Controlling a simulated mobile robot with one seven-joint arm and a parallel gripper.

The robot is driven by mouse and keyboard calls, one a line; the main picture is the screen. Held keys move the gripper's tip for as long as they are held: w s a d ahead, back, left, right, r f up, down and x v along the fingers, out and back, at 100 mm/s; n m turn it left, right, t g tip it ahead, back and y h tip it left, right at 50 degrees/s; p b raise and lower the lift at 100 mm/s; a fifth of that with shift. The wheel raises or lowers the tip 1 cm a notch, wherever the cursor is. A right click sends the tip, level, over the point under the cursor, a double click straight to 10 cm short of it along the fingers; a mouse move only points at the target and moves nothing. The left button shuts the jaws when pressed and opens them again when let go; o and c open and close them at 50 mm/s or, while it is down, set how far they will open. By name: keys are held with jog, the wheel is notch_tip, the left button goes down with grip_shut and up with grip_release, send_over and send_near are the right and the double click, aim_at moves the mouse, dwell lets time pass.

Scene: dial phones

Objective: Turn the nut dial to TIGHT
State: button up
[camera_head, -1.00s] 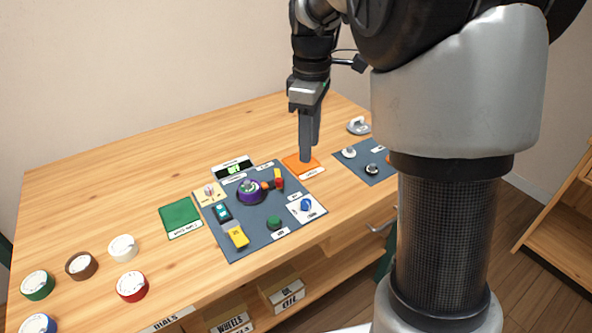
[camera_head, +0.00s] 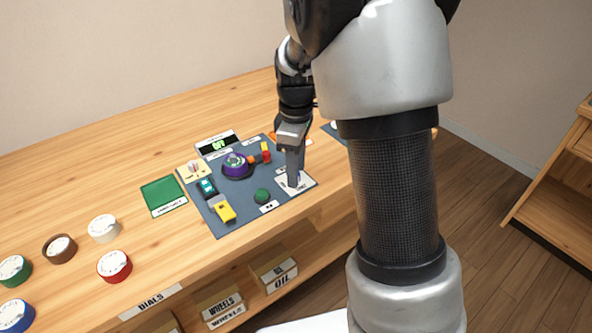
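My gripper (camera_head: 293,178) points down, with its fingertips at a white plate (camera_head: 305,187) on the right corner of the grey-blue panel (camera_head: 243,215). The plate carries a small blue dial, which the fingers now hide almost wholly. The small lettering there is too blurred to read, so I cannot confirm that it is the nut dial or where its pointer stands. The fingers show edge-on as one grey bar; I cannot tell whether they are open or shut, or whether they touch the dial.
The panel also bears a purple dial (camera_head: 236,164), a green knob (camera_head: 262,196), a yellow block (camera_head: 225,212) and a teal switch (camera_head: 207,188). A small display (camera_head: 214,145) stands behind. Loose round dials, including a red one (camera_head: 114,265), lie at left. My arm blocks the right side.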

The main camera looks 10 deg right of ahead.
jog(key=shift+f, duration=0.1)
grip_shut()
jog(key=shift+m+p, duration=0.35)
jog(key=shift+m, duration=0.05)
jog(key=m+p, duration=0.2)
jog(key=m, duration=0.1)
jog(key=shift+r, duration=0.2)
jog(key=m+p, duration=0.2)
jog(key=m, duration=0.3)
jog(key=shift+a+m+p, duration=0.15)
jog(key=shift+m+p, duration=0.15)
jog(key=shift+p, duration=0.1)
jog(key=m+p, duration=0.2)
jog(key=m, duration=0.2)
jog(key=m+p, duration=0.1)
jog(key=m, duration=0.3)
jog(key=shift+a+f+p, duration=0.1)
jog(key=shift+p, duration=0.3)
jog(key=shift+m, duration=0.4)
